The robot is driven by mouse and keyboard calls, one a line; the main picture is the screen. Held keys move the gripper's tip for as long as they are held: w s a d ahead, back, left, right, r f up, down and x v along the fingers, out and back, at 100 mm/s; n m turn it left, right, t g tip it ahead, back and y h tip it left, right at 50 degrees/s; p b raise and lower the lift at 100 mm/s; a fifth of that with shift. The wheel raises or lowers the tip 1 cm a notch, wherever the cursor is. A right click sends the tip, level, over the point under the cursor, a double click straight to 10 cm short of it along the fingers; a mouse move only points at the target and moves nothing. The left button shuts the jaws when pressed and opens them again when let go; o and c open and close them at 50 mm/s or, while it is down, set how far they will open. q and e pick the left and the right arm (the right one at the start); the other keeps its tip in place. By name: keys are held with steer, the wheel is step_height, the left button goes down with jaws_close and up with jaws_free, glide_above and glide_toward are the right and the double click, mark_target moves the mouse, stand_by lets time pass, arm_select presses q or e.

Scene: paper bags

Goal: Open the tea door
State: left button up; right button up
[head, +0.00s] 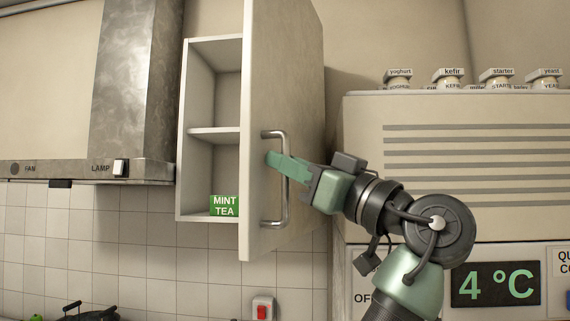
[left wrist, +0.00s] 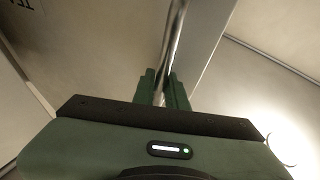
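The tea door (head: 280,75) is a cream cupboard door that stands swung open, its front face turned to the right. The open cupboard (head: 213,85) shows two shelf spaces, with a green MINT TEA box (head: 224,205) on the lower one. A metal bar handle (head: 284,205) is on the door. My left gripper (head: 288,164) is at the upper part of the handle. In the left wrist view its green fingers (left wrist: 162,88) are closed around the handle bar (left wrist: 173,45). Partly cut-off lettering on the door shows at the upper left there. My right gripper is not in view.
A steel range hood (head: 135,80) with a LAMP switch stands left of the cupboard. A fridge (head: 460,165) with a 4 °C display is on the right, behind my arm, with labelled jars (head: 448,79) on top. A red switch (head: 263,308) is below the door.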

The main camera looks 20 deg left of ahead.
arm_select(q)
steer(key=o, duration=0.3)
steer(key=shift+r, duration=0.15)
steer(key=shift+o, duration=0.2)
steer(key=shift+d+f, duration=0.1)
steer(key=shift+f, duration=0.1)
steer(key=b+v, duration=0.3)
steer(key=v, duration=0.4)
steer(key=shift+d, duration=0.2)
steer(key=shift+s+f, duration=0.1)
steer(key=shift+s, duration=0.05)
